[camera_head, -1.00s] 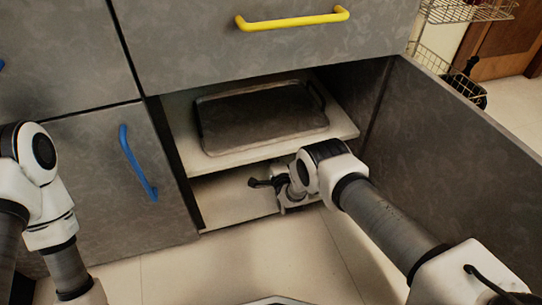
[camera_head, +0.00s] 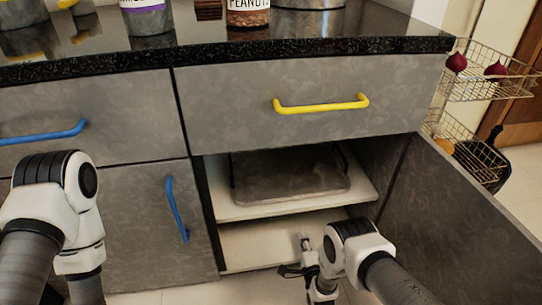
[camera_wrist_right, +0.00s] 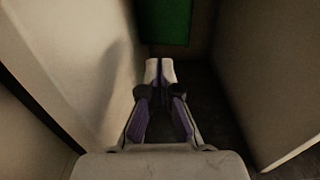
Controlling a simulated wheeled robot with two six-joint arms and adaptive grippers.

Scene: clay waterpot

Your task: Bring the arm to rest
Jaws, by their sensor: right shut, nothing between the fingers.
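My right gripper (camera_head: 305,245) is at the mouth of the open lower cabinet, by its bottom board, partly hidden by my wrist. In the right wrist view it (camera_wrist_right: 160,66) is shut, with its fingertips together and nothing between them. My right arm comes in from the lower right, in front of the open cabinet. My left arm stands at the left in front of the closed cabinet door; its gripper is out of the picture.
The cabinet's open door (camera_head: 465,225) stands right of my right arm. A dark tray (camera_head: 290,175) lies on the inner shelf (camera_head: 240,211). A counter (camera_head: 230,55) with jars runs above the yellow-handled drawer. A wire rack (camera_head: 490,85) stands beyond. A green patch (camera_wrist_right: 165,20) shows in the wrist view.

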